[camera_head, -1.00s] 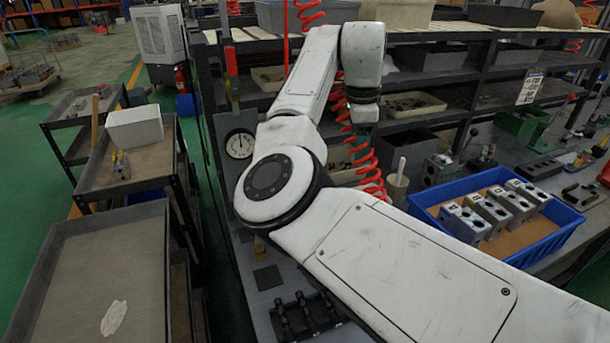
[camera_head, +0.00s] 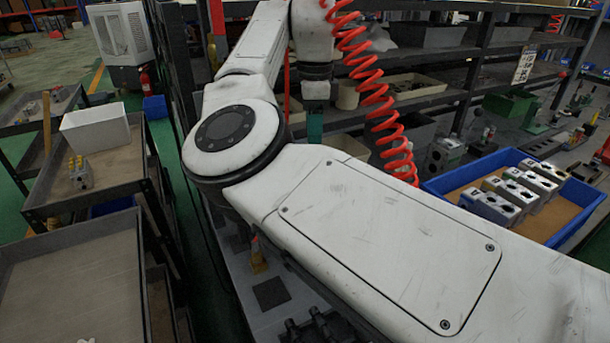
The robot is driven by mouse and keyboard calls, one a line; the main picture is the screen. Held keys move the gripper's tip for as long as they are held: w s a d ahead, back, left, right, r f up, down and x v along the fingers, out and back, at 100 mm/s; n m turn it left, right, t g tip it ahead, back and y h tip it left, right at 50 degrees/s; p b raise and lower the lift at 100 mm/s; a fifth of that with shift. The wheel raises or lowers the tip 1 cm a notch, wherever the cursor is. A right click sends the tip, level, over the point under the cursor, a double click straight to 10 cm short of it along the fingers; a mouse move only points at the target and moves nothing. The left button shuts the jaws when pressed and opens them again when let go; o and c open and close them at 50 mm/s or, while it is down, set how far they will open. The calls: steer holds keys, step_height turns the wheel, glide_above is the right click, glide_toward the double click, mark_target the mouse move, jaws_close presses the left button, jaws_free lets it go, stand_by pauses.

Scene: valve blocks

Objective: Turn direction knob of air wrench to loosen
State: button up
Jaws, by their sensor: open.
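My white arm crosses the middle of the view, and its wrist hangs downward in front of the shelves. My gripper (camera_head: 315,92) is at the lower end of the wrist; it is small, and its jaws are hard to make out. It is open. A narrow teal-green piece (camera_head: 315,124) shows directly below it; I cannot tell what it belongs to. A red coiled hose (camera_head: 374,84) hangs just right of the wrist, its lower end behind my arm. I cannot make out an air wrench or its direction knob.
A blue crate (camera_head: 440,186) with several grey valve blocks (camera_head: 492,207) stands at the right. Dark shelving (camera_head: 470,75) with trays fills the back. My arm hides much of the bench.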

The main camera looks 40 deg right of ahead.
steer(key=f, duration=1.1)
steer(key=shift+w+d+f, duration=0.15)
steer(key=shift+w, duration=0.1)
jaws_close()
